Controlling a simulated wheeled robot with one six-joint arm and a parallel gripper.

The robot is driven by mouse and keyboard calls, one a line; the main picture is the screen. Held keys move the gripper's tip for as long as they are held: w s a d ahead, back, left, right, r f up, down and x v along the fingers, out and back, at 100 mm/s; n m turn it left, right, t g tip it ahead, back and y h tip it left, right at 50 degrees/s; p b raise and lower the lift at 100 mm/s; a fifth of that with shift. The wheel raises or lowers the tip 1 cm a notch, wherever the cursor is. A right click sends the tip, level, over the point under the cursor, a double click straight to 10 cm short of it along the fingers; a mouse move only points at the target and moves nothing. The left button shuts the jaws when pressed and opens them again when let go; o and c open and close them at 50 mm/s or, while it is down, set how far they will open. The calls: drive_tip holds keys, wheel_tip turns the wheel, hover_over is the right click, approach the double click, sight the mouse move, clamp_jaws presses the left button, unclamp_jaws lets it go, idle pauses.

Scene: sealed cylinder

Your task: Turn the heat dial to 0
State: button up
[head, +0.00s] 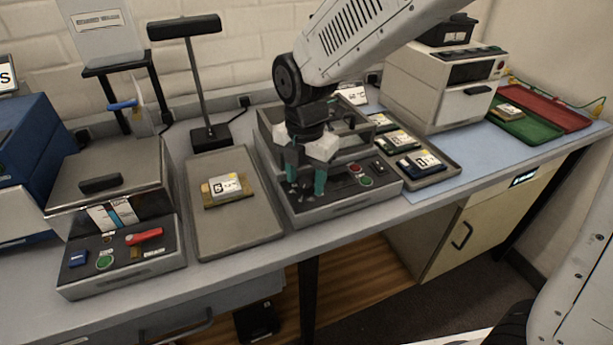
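My gripper (305,183) points down over the front left of a grey machine's control panel (345,196). Its two teal-tipped fingers are spread apart, one to the left and one to the right. Pale marks show on the dark panel around and between the fingertips. I cannot make out the heat dial itself; the gripper covers that part of the panel. I cannot tell whether the fingertips touch anything. To their right on the same panel are a red button (355,168) and a green button (366,182).
A tray (233,243) with a labelled block stands left of the machine. A tray of labelled blocks (443,175) and a white oven-like device (440,85) are to the right. A lamp stand (195,75) rises behind.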

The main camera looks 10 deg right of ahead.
sight(307, 184)
wheel_tip(307, 184, up, 8)
drive_tip(key=shift+f, duration=0.15)
idle(0.6)
drive_tip(key=shift+m, duration=0.7)
drive_tip(key=shift+s+d+f+m, duration=0.2)
drive_tip(key=shift+s+m, duration=0.1)
drive_tip(key=shift+m, duration=0.5)
drive_tip(key=s+d+r+m, duration=0.2)
drive_tip(key=s+d+m, duration=0.8)
drive_tip(key=m, duration=0.2)
drive_tip(key=s+d+r+m+t, duration=0.1)
drive_tip(key=s+d+m, duration=0.9)
drive_tip(key=m, duration=0.3)
drive_tip(key=shift+d+r, duration=0.25)
drive_tip(key=shift+r, duration=0.15)
